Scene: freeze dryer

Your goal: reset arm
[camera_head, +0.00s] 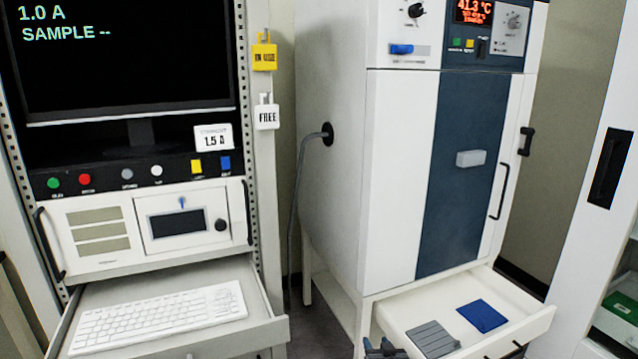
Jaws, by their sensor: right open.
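My right gripper (381,346) shows only as dark fingertips at the bottom edge, by the left front corner of the pulled-out white drawer (405,322). It is open, with nothing visible between its fingers. My left gripper is not in view. The freeze dryer (400,180) is a tall white cabinet with a dark blue front panel, and its display reads 41.3 °C. Its door is closed. A grey ribbed plate (433,339) and a blue plate (482,315) lie in the drawer.
At left, a rack holds a monitor (120,50) and an open keyboard drawer (262,325) with a white keyboard (160,318). A yellow tag (264,56) and a white FREE tag (266,116) hang on its post. A white cabinet (590,240) stands at right.

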